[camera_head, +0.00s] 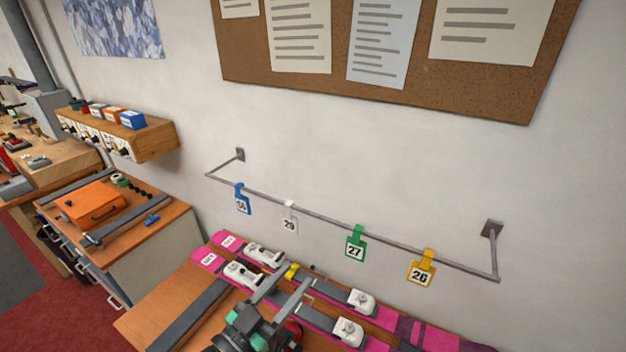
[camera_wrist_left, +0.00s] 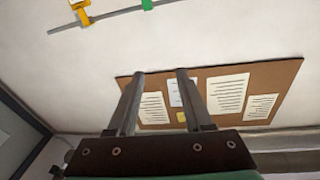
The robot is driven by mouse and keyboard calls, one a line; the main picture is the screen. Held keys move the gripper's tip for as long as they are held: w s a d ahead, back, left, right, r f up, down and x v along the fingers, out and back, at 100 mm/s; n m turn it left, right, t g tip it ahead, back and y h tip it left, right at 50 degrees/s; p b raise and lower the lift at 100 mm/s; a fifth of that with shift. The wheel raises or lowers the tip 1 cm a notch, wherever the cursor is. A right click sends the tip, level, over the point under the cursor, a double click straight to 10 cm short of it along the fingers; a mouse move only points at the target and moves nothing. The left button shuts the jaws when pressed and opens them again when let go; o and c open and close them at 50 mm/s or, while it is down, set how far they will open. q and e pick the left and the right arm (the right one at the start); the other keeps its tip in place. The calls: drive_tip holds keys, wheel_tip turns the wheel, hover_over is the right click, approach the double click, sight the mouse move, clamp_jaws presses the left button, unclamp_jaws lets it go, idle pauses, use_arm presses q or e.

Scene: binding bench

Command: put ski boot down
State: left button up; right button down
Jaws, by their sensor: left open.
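My left gripper (camera_head: 297,275) is at the bottom middle of the head view, over the bench with the pink skis. Its two fingers stand apart with nothing between them. In the left wrist view the open fingers (camera_wrist_left: 160,75) point towards the wall and pinboard, with no boot between them. A dark and red thing (camera_head: 296,330) shows just right of my gripper, mostly hidden by it; I cannot tell whether it is the ski boot. Two pink skis (camera_head: 207,257) with white bindings (camera_head: 243,274) lie on the bench. My right gripper is not in view.
A metal rail (camera_head: 320,217) with numbered tags, including a green one (camera_head: 355,245) and a yellow one (camera_head: 421,270), juts from the wall above the skis. A pinboard (camera_head: 400,94) hangs higher. An orange case (camera_head: 95,202) lies on the left bench.

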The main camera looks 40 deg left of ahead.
use_arm(q)
drive_tip(key=w+d+r+m+t+h, duration=0.1)
drive_tip(key=d+r+t, duration=0.15)
drive_tip(key=r, duration=0.75)
drive_tip(key=w+d+r+t+h, duration=0.1)
drive_tip(key=d+r+t, duration=0.15)
drive_tip(key=r, duration=0.85)
drive_tip(key=s+d+r+t+h, duration=0.1)
drive_tip(key=s+d+r, duration=0.1)
drive_tip(key=r, duration=0.6)
drive_tip(key=s+d+r+t+h, duration=0.1)
drive_tip(key=s+d+r+t, duration=0.1)
drive_tip(key=r, duration=0.7)
drive_tip(key=shift+s+d+t, duration=0.3)
drive_tip(key=shift+s+d, duration=0.25)
drive_tip(key=shift+s, duration=0.45)
